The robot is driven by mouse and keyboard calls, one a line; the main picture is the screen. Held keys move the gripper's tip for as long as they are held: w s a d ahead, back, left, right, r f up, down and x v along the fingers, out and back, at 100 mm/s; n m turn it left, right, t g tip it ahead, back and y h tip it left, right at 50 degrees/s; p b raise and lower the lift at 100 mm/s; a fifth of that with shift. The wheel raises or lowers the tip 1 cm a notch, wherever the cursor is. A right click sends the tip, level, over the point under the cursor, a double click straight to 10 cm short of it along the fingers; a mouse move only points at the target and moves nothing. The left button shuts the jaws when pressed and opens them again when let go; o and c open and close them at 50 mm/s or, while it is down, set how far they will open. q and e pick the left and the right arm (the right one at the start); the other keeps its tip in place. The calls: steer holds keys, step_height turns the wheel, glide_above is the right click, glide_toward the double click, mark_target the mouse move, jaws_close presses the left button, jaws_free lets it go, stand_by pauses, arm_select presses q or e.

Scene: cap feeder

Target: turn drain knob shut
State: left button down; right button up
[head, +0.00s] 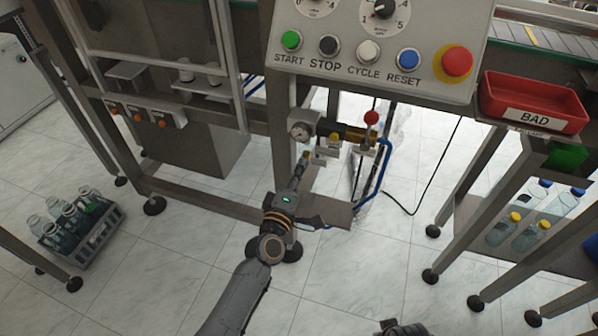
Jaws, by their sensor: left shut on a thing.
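The air unit (345,131) with a round gauge (300,131) is mounted below the control panel, at the centre of the head view. Its red ball handle (371,117) and blue hose are on the right. My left gripper (305,158) reaches up to the underside of the unit, below the gauge. It is shut on a small part there, which fits the drain knob. The fingers mostly hide that knob, so its turn position cannot be read. A dark piece of my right gripper (403,328) shows at the bottom edge; its fingers cannot be made out.
The control panel (340,75) with coloured buttons overhangs the unit. A red BAD bin (532,92) and a rack of capped bottles (530,235) stand right. A crate of bottles (103,236) is on the floor at left. A black cable hangs right of the unit.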

arm_select(q)
steer(key=shift+n, duration=0.4)
arm_select(e)
steer(key=shift+w+r, duration=0.2)
steer(key=shift+r, duration=0.1)
steer(key=shift+w+r, duration=0.1)
arm_select(q)
steer(key=c, duration=1.1)
jaws_free()
steer(key=shift+c, duration=0.2)
arm_select(e)
steer(key=shift+w+d, duration=0.1)
steer(key=shift+d, duration=0.05)
arm_select(q)
steer(key=v, duration=1.2)
steer(key=shift+f, duration=0.1)
